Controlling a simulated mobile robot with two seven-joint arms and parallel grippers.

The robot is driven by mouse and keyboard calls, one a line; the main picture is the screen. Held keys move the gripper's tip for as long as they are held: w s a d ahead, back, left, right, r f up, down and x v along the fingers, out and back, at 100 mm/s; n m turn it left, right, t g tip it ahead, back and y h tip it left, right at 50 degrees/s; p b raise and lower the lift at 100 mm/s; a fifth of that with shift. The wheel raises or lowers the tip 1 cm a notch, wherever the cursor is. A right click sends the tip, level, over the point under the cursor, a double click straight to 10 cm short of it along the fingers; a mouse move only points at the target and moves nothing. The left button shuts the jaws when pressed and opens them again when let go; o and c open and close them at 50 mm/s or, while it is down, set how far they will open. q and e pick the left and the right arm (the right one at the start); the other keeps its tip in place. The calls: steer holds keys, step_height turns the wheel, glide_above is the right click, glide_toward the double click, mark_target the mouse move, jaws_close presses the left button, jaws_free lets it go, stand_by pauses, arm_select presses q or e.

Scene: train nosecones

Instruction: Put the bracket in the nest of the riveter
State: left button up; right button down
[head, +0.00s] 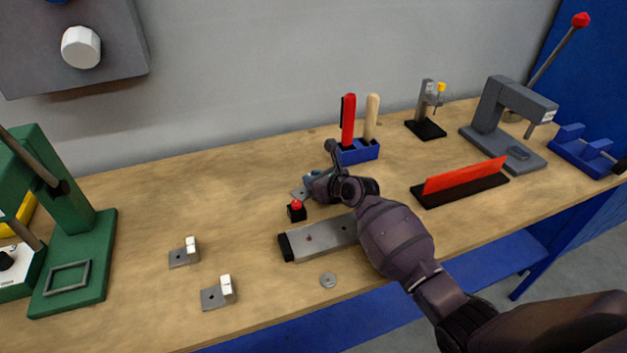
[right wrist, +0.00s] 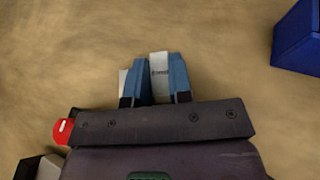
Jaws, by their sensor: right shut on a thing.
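My right gripper (head: 312,180) is low over the middle of the bench. In the right wrist view its blue fingers (right wrist: 157,80) are shut on a pale bracket (right wrist: 159,68), whose upright part shows between them. The bracket's grey plate (head: 299,193) shows beside the fingertips in the head view; whether it touches the bench is unclear. Two similar brackets stand at the left, one (head: 180,257) behind the other (head: 213,297). A green machine (head: 85,255) at the left has a square grey frame (head: 68,277) on its base. A grey lever press (head: 497,110) stands at the right; which machine is the riveter is unclear. My left gripper is out of view.
A red-button box (head: 297,212) and a grey bar (head: 318,240) lie close to my right arm. A washer (head: 328,280) is near the front edge. A blue tool holder (head: 358,153), a red strip on a black base (head: 465,176) and a small stand (head: 425,115) are farther right.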

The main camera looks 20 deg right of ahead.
steer(key=c, duration=1)
jaws_free()
steer(key=shift+c, duration=0.2)
